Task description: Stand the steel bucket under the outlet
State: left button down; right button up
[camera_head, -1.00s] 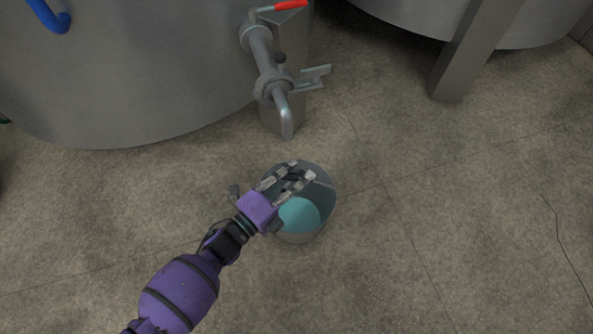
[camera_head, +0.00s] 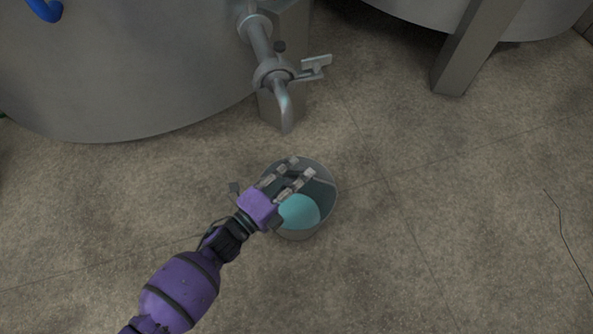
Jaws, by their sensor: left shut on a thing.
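The steel bucket (camera_head: 328,201) is a grey, open-topped pail with a rounded teal patch inside; I cannot tell whether that is liquid or the bottom. It looks roughly upright, and I cannot tell whether it touches the floor. My left gripper (camera_head: 301,169), on a purple arm, is shut on the bucket and covers the left and upper part of its mouth. The exact grip spot is hidden. The outlet (camera_head: 285,107) is a grey bent pipe end pointing down from the tank's valve. In the picture the bucket is just below the outlet, apart from it. My right gripper is not in view.
The large grey tank (camera_head: 130,70) fills the upper left, with a blue handle (camera_head: 45,9) on it. A grey block or leg (camera_head: 269,108) stands behind the outlet. A second tank's leg (camera_head: 462,55) is at upper right.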

pick_arm(q)
jog(key=shift+f, duration=0.15)
jog(key=c, duration=1.7)
grip_release()
jog(key=shift+c, duration=0.2)
jog(key=shift+o, duration=0.6)
jog(key=shift+f, duration=0.15)
jog(key=v, duration=1.2)
